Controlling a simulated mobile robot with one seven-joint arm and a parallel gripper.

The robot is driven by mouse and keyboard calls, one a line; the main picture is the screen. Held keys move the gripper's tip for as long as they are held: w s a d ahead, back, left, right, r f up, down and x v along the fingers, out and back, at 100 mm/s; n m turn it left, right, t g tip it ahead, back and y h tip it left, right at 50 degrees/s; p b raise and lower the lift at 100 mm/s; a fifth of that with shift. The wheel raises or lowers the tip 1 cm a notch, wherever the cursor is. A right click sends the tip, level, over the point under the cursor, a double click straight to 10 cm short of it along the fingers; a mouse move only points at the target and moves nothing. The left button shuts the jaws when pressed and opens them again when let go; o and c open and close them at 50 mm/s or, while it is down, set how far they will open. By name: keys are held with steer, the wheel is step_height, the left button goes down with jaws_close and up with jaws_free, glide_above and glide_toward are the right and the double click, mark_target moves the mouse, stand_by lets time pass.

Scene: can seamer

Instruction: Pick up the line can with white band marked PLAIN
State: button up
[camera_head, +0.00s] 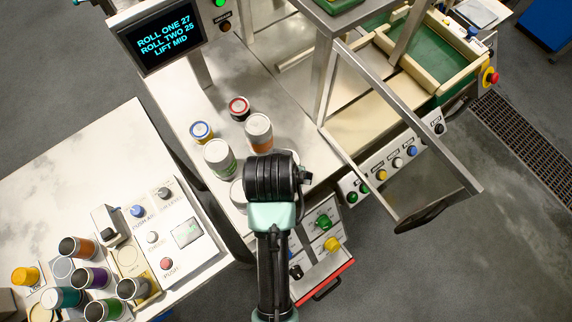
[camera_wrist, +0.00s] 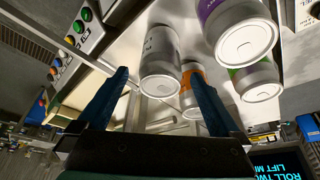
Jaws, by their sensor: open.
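A can with a whitish-grey band (camera_wrist: 161,52) shows in the wrist view, upright in the table's frame, its dark marking too small to read. My gripper (camera_wrist: 156,74) is open, and this can appears between the two dark blue fingers; I cannot tell whether its body is between them or just beyond. In the head view my wrist (camera_head: 271,178) covers that spot, so the can and fingertips are hidden. A purple-banded can (camera_wrist: 236,22), a green-banded can (camera_wrist: 256,78) and an orange-banded can (camera_wrist: 191,84) stand close by on the right.
In the head view, the green-banded can (camera_head: 219,158), orange-banded can (camera_head: 259,132), a red-rimmed piece (camera_head: 239,108) and a blue-rimmed piece (camera_head: 201,131) stand on the steel table. A hinged guard frame (camera_head: 440,150) juts out at right. Several cans crowd the left bench (camera_head: 80,180).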

steer(key=shift+w+p+x, duration=0.15)
steer(key=shift+p+x, duration=0.35)
steer(key=shift+x, duration=1.25)
steer(key=shift+w+p+x, duration=0.15)
steer(key=shift+p+x, duration=0.3)
steer(key=shift+x, duration=1.35)
steer(key=shift+r, duration=0.15)
steer(key=shift+r, duration=0.1)
jaws_close()
